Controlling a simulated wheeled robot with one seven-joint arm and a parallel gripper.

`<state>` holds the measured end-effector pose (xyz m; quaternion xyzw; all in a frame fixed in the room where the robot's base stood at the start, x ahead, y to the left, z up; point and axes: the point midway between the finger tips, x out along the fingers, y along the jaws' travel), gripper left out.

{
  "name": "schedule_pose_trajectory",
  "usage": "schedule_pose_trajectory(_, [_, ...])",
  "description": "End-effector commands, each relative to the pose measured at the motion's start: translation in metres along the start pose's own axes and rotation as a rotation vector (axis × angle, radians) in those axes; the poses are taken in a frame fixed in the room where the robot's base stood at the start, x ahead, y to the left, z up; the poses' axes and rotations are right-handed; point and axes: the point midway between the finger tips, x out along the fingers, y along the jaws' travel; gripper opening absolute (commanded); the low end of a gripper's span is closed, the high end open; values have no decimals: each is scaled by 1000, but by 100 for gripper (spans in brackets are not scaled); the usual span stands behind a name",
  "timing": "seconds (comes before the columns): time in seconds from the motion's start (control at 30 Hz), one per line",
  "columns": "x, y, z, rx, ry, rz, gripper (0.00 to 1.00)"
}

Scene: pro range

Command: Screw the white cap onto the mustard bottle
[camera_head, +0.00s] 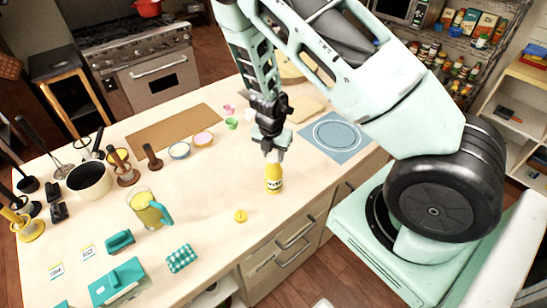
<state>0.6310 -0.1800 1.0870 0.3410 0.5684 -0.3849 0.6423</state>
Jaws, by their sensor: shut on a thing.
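The mustard bottle (274,180) is yellow with a pale label band and stands upright near the front edge of the counter. My gripper (271,153) points straight down directly over the bottle's top, with its fingers closed together there. It is shut on what appears to be the white cap, which the fingers mostly hide. I cannot tell whether the cap touches the bottle's neck. A small round yellow lid (240,215) lies on the counter to the left and in front of the bottle.
A blue mat (345,145) lies to the right behind the bottle. Counter (215,240) around the bottle is mostly clear.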

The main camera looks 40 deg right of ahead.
Motion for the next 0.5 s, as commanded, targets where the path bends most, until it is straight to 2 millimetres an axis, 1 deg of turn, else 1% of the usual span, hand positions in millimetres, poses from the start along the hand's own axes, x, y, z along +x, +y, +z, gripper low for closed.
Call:
schedule_pose_trajectory(0.27, [0,0,-1,-2,1,-1,15])
schedule_pose_trajectory(0.3, [0,0,-1,-2,1,-1,44])
schedule_pose_trajectory(0.37, [0,0,0,-2,1,-1,61])
schedule_pose_trajectory(0.5, [0,0,0,-2,1,-1,62])
